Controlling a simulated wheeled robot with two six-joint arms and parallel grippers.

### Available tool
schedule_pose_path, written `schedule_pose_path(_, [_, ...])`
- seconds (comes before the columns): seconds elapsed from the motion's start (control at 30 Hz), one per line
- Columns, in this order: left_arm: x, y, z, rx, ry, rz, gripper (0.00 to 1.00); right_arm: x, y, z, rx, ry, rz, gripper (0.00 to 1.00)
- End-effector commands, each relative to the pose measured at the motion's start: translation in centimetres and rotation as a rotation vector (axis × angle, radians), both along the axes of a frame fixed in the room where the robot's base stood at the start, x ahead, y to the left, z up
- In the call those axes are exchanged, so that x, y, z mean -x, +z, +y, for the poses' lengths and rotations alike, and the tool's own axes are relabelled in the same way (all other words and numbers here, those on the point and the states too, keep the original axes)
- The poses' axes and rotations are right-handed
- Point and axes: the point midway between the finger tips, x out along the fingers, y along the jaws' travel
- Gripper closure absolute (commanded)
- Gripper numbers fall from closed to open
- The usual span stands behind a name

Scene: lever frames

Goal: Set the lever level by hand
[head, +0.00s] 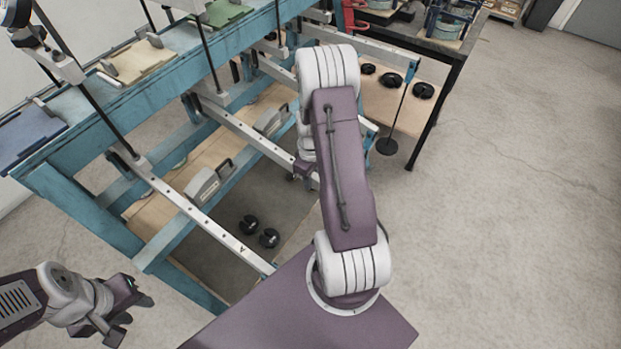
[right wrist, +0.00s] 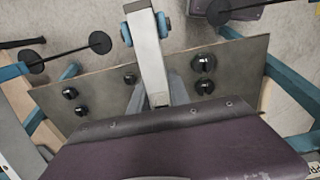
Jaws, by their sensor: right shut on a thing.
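Several pale metal levers jut from a blue frame in the head view. The near lever (head: 205,222), marked A, runs down to the right with nothing of mine on it. The middle lever (head: 258,143) runs to my right gripper (head: 304,170), which is shut on it near its outer end; my right arm partly hides this spot. The held lever also shows in the right wrist view (right wrist: 148,62) as an upright bar. I cannot tell whether it is level. My left gripper (head: 132,308) is open and empty at the lower left, apart from the frame.
Black slotted weights (head: 269,238) lie on the lower board. A rod with a black disc (head: 387,146) hangs near the far lever (head: 362,45). Grey handled blocks (head: 205,185) sit inside the blue frame (head: 95,215). The floor (head: 510,210) at right is clear.

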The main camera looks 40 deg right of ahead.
Motion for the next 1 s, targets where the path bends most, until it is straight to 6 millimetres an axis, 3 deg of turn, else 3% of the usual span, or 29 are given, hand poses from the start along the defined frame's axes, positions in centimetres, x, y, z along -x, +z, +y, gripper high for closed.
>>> schedule_pose_path(0.2, [0.0, 0.8, 0.0, 0.000, 0.000, 0.000, 0.64, -0.1, 0.8, 0.0, 0.002, 0.001, 0.004, 1.00])
schedule_pose_path(0.43, [0.0, 6.6, 0.0, 0.000, 0.000, 0.000, 0.64, 0.6, 6.7, -0.2, 0.026, 0.003, 0.093, 1.00])
schedule_pose_path(0.6, [0.0, 9.2, 0.0, 0.000, 0.000, 0.000, 0.64, 0.9, 9.8, -0.3, 0.047, 0.002, 0.165, 1.00])
schedule_pose_path(0.73, [0.0, 9.7, 0.0, 0.000, 0.000, 0.000, 0.64, 1.1, 10.6, -0.3, 0.057, 0.001, 0.193, 1.00])
schedule_pose_path(1.0, [0.0, 9.5, 0.0, 0.000, 0.000, 0.000, 0.64, 1.2, 10.5, -0.4, 0.059, 0.000, 0.200, 1.00])
